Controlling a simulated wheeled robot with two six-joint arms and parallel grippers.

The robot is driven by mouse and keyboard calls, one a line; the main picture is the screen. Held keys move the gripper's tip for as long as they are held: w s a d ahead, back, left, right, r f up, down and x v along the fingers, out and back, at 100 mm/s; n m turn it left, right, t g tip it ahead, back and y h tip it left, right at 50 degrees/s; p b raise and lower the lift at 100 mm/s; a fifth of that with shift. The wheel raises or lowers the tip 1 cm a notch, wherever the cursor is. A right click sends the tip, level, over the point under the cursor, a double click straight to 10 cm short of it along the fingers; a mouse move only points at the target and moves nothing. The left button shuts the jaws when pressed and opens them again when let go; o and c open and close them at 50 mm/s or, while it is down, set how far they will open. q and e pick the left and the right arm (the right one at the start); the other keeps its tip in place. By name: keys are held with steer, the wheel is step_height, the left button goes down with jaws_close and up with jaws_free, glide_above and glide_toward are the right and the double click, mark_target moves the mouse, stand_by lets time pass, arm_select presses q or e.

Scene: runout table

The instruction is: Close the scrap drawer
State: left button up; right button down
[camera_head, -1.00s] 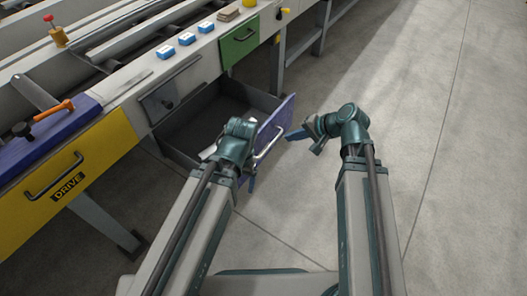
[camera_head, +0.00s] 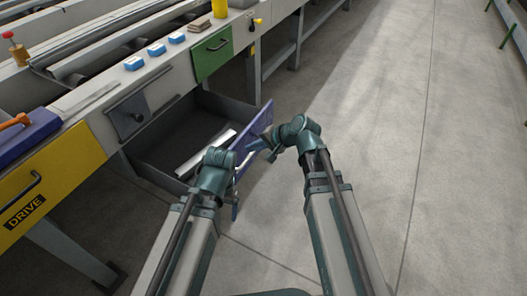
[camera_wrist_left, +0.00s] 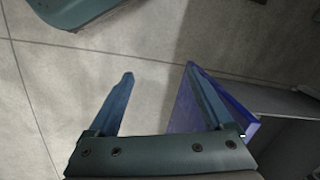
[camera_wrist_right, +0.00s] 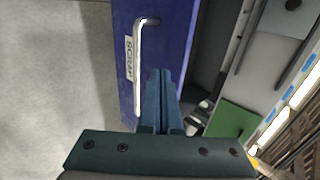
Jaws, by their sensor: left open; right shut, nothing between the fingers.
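The scrap drawer (camera_head: 153,140) stands pulled out from the table, with its blue front (camera_head: 254,131) facing right. The front (camera_wrist_right: 178,30), its pale handle (camera_wrist_right: 139,65) and the SCRAP label (camera_wrist_right: 129,57) show in the right wrist view. My right gripper (camera_head: 252,146) is shut and empty, its tips over the front beside the handle; contact is unclear. My left gripper (camera_head: 235,212) is open at the near end of the front. In the left wrist view one finger of the left gripper (camera_wrist_left: 158,70) overlaps the blue front (camera_wrist_left: 183,112); the other is over bare floor.
A pale strip (camera_head: 205,153) lies inside the drawer. A yellow DRIVE drawer (camera_head: 55,175) and a green drawer (camera_head: 213,54) are shut on either side. The floor (camera_head: 380,120) on the right is clear.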

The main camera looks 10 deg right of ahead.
mark_target(237, 146)
arm_select(q)
steer(key=shift+r, duration=0.2)
arm_select(e)
steer(key=shift+w+a+r, duration=0.1)
steer(key=shift+w+a, duration=0.4)
steer(key=shift+a, duration=0.15)
steer(key=shift+w+a+r, duration=0.1)
steer(key=shift+w+a, duration=0.35)
steer(key=shift+a, duration=0.2)
